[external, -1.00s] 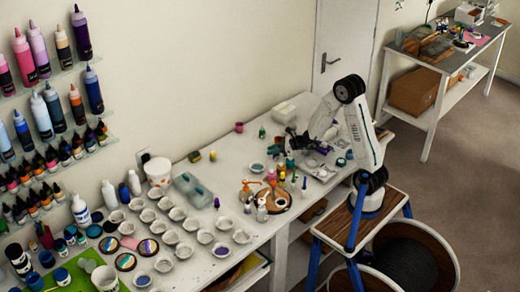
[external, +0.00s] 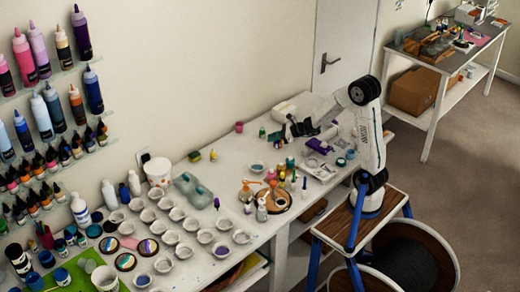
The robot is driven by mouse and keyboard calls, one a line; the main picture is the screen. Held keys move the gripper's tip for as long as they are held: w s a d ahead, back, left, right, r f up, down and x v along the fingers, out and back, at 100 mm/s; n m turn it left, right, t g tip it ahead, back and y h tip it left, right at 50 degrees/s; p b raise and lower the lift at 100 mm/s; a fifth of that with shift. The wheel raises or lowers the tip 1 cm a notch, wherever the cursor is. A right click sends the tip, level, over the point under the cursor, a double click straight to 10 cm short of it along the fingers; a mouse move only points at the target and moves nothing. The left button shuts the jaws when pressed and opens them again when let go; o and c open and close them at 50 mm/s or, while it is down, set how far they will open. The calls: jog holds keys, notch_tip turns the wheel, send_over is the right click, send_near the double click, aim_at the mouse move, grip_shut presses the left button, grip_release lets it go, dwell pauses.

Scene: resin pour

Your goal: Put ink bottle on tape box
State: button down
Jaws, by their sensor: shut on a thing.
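My gripper (external: 298,129) is over the far part of the long white table, in front of the white box at the back. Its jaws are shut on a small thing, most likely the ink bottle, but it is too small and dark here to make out. A small purple block-like thing (external: 319,146) lies on the table just right of and below my gripper; I cannot tell if it is the tape box. A small green bottle (external: 262,132) stands left of my gripper, apart from it.
A round wooden board (external: 283,207) with several small bottles stands nearer on the table (external: 235,180). A white tray (external: 321,171) lies below my forearm. A white box (external: 285,111) is at the back. Many pale cups fill the table's left part. Bottle shelves line the wall.

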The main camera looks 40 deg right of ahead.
jog(key=w+d+r+m+h, duration=0.1)
jog(key=w+d+r, duration=0.1)
jog(key=d, duration=0.7)
jog(key=w+d+r+t, duration=0.1)
jog(key=w+d, duration=0.2)
jog(key=d, duration=0.6)
jog(key=w+d+r+m+h, duration=0.1)
jog(key=w+d+r, duration=0.1)
jog(key=d, duration=0.7)
send_over(281, 107)
jog(key=shift+s+a+f, duration=0.15)
jog(key=shift+s+f, duration=0.1)
jog(key=shift+f, duration=0.5)
jog(key=shift+w+f, duration=0.1)
jog(key=shift+w, duration=0.2)
jog(key=shift+s+f, duration=0.1)
jog(key=shift+f, duration=1.6)
jog(key=shift+f, duration=0.15)
jog(key=c, duration=1.3)
grip_release()
